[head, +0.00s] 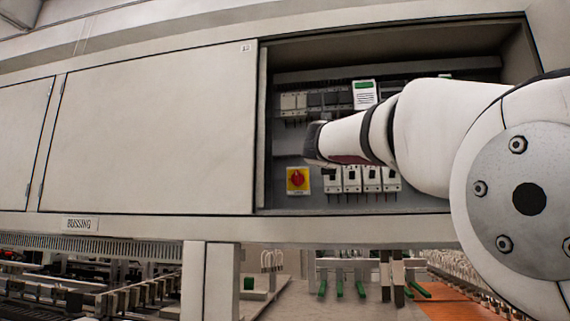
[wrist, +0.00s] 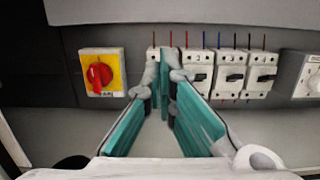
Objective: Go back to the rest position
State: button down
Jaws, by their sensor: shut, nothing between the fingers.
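My gripper (wrist: 166,75) shows in the wrist view with its teal-padded fingers drawn together at the tips and nothing between them. It points at a row of white breakers (wrist: 232,72) inside the open cabinet, and its fingertips overlap the leftmost breaker in the picture. I cannot tell whether they touch it. In the head view my white arm reaches in from the right across the cabinet opening, and the gripper's fingers are hidden behind it. A red rotary switch on a yellow plate (wrist: 99,74) is left of the fingers; it also shows in the head view (head: 298,180).
The open cabinet (head: 262,130) has a frame around its opening and a closed panel (head: 155,135) to its left. An upper row of modules (head: 310,102) sits behind my arm. Below are a white post (head: 222,280), green-ended parts (head: 340,288) and an orange surface (head: 455,303).

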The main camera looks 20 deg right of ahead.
jog(key=shift+s+a+r+p, duration=0.4)
jog(key=shift+s+r, duration=0.1)
jog(key=shift+r, duration=0.15)
jog(key=s+a+f+m+g+y+b, duration=0.15)
jog(key=s+f+m, duration=0.3)
jog(key=f, duration=0.45)
jog(key=s+a+f+m+g+y, duration=0.2)
jog(key=s+f+m, duration=0.1)
jog(key=f+m, duration=0.4)
jog(key=s+a+f+m+g+y+b, duration=0.15)
jog(key=s+f+m, duration=0.3)
jog(key=f, duration=0.55)
jog(key=s+a+f+m+g+y, duration=0.2)
jog(key=s+a+f+m, duration=0.2)
jog(key=f, duration=0.4)
jog(key=s+a+f+m+g+y+b, duration=0.1)
jog(key=s+a+f+m+g+y, duration=0.1)
jog(key=s+a+f+m, duration=0.2)
jog(key=s+a+f+m+g+y+b, duration=0.1)
jog(key=s+a+f+m, duration=0.4)
jog(key=f, duration=0.8)
jog(key=s+a+y, duration=0.1)
jog(key=s, duration=0.2)
jog(key=shift+s+a+f+g, duration=0.15)
jog(key=shift+a+f+g, duration=0.15)
jog(key=shift+g, duration=0.1)
